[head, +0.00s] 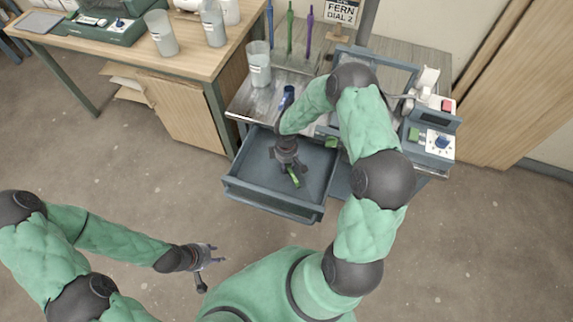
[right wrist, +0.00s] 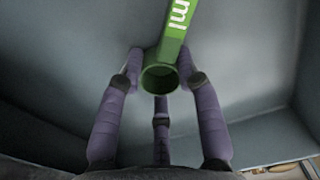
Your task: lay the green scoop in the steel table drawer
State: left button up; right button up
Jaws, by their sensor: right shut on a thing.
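The green scoop (right wrist: 174,55) shows in the right wrist view, with a round cup and a flat handle marked "ml". My right gripper (right wrist: 160,88) is shut on it near the cup, its purple fingers around it. In the head view the scoop (head: 294,177) shows below my right gripper (head: 290,168), within the outline of the pulled-out drawer (head: 247,192). Grey drawer walls surround it in the wrist view. I cannot tell whether the scoop touches the floor. My left gripper (head: 208,256) is open and empty over the floor, left of and below the drawer.
The steel table (head: 249,104) carries a clear bucket (head: 258,65), a blue-topped item (head: 287,95) and a device with a blue dial (head: 436,141). A small green object (head: 331,142) is near the drawer's back right. A wooden table (head: 200,62) stands at the left.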

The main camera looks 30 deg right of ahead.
jog(key=shift+f, duration=0.2)
jog(key=o, duration=1.2)
jog(key=shift+c, duration=0.2)
jog(key=shift+r, duration=0.1)
jog(key=shift+r, duration=0.35)
notch_tip(320, 180, up, 12)
jog(key=p, duration=0.5)
jog(key=shift+f, duration=0.25)
